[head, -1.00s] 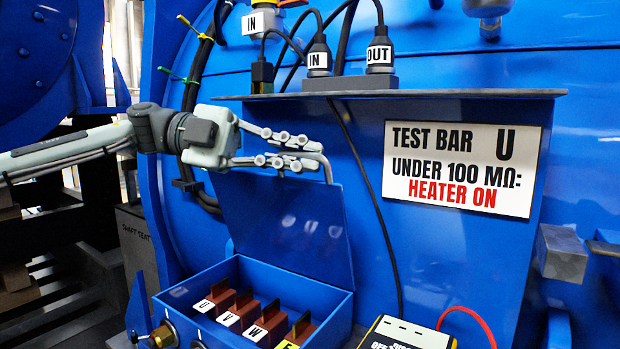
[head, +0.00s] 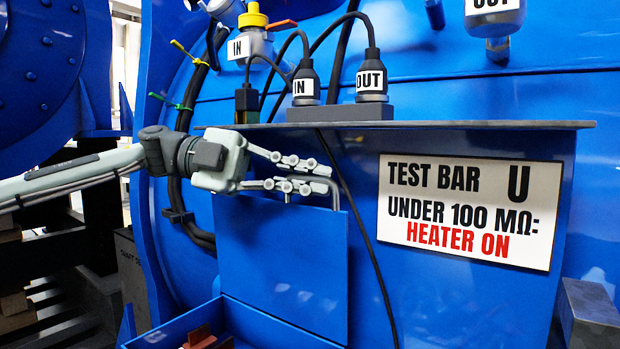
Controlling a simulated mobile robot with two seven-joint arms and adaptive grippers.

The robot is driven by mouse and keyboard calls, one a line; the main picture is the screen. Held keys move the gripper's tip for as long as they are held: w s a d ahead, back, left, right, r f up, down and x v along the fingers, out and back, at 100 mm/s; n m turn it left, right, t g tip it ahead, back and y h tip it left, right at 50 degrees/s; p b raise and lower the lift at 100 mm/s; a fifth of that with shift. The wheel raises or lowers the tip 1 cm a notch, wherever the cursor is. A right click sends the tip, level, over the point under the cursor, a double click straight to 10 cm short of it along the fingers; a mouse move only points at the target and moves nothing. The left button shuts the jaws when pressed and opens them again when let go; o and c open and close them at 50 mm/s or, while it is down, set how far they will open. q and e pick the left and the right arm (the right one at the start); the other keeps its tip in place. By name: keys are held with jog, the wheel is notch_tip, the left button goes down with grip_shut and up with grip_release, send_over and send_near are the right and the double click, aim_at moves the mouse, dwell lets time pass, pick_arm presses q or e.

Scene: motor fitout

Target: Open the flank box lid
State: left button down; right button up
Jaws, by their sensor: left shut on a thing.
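The flank box lid (head: 285,265) is a flat blue panel standing raised, about upright, behind the open blue flank box (head: 268,327). Only the top of the box shows, at the bottom edge of the head view. My left gripper (head: 322,179) lies along the lid's top edge, its fingers pointing right. It is shut on the thin grey bent bar (head: 336,198) at the lid's top right corner, which looks like the lid's handle. The fingers partly hide the bar. My right gripper is not in view.
A TEST BAR U sign (head: 470,210) is to the right. A black cable (head: 365,240) hangs close beside the lid. A brown block (head: 205,338) shows inside the box.

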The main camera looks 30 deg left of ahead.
pick_arm(q)
jog(key=c, duration=1.6)
grip_release()
jog(key=shift+c, duration=0.2)
jog(key=shift+a, duration=0.1)
jog(key=v, duration=1.2)
